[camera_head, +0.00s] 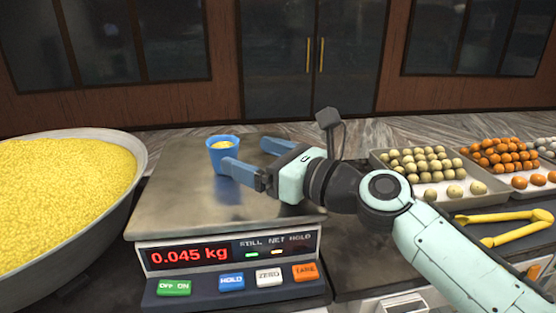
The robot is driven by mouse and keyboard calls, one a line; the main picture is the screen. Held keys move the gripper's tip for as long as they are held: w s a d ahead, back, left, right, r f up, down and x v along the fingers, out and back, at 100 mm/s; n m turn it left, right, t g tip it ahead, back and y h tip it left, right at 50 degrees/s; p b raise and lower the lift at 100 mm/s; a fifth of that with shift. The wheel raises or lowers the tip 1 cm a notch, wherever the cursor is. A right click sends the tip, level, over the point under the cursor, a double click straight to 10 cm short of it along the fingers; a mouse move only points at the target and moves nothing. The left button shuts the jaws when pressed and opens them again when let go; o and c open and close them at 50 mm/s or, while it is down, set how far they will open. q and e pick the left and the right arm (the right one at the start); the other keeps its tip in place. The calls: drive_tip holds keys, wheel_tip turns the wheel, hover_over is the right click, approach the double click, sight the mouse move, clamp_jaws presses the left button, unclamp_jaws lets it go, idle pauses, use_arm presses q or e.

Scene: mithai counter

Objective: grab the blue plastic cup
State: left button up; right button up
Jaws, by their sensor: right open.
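The blue plastic cup (221,152) stands upright on the steel plate of the weighing scale (165,205), toward the back, with something yellow inside. My right gripper (256,156) reaches in from the right over the plate. Its two blue fingers are spread apart and point left toward the cup. The near finger's tip is close to the cup's lower right side; I cannot tell whether they touch. The far finger is behind and to the right of the cup. Nothing is between the fingers. My left gripper is not in view.
A large metal pan (142,150) heaped with yellow grains stands left of the scale. The scale's display (190,255) reads 0.045 kg. Trays of round sweets (455,203) and yellow tongs (505,216) lie at the right. A dark post (330,125) stands behind my right wrist.

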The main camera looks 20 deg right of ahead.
sight(234, 149)
drive_tip(key=p+x, duration=0.1)
drive_tip(key=x, duration=0.7)
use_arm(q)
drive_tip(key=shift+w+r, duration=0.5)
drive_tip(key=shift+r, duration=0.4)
use_arm(e)
drive_tip(key=c, duration=1.1)
